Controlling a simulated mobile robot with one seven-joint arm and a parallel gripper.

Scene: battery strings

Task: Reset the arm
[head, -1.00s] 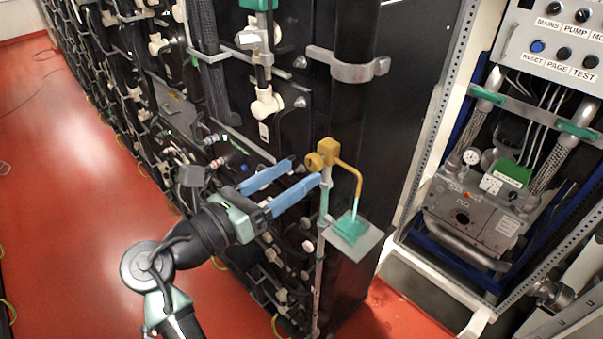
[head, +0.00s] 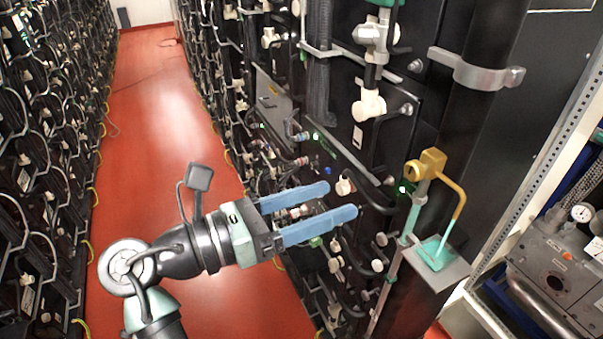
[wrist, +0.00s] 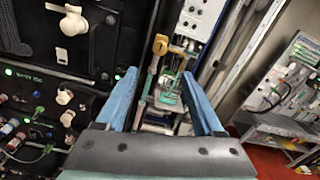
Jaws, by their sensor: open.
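My gripper (head: 342,201) has two blue fingers. In the head view it is open and empty, held in front of the battery rack (head: 335,150) and to the left of the yellow tap (head: 428,165). The tap has a bent spout over a small grey ledge with a teal patch (head: 440,254). In the wrist view my gripper (wrist: 165,88) has its fingers spread wide, with nothing between them. The yellow tap (wrist: 160,44) shows beyond them, between the fingers.
Another battery rack (head: 45,150) lines the left side. A red floor aisle (head: 165,110) runs clear between the racks. A dark vertical pipe with a grey clamp (head: 476,70) stands at the right. A grey machine with a gauge (head: 560,265) is at the far right.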

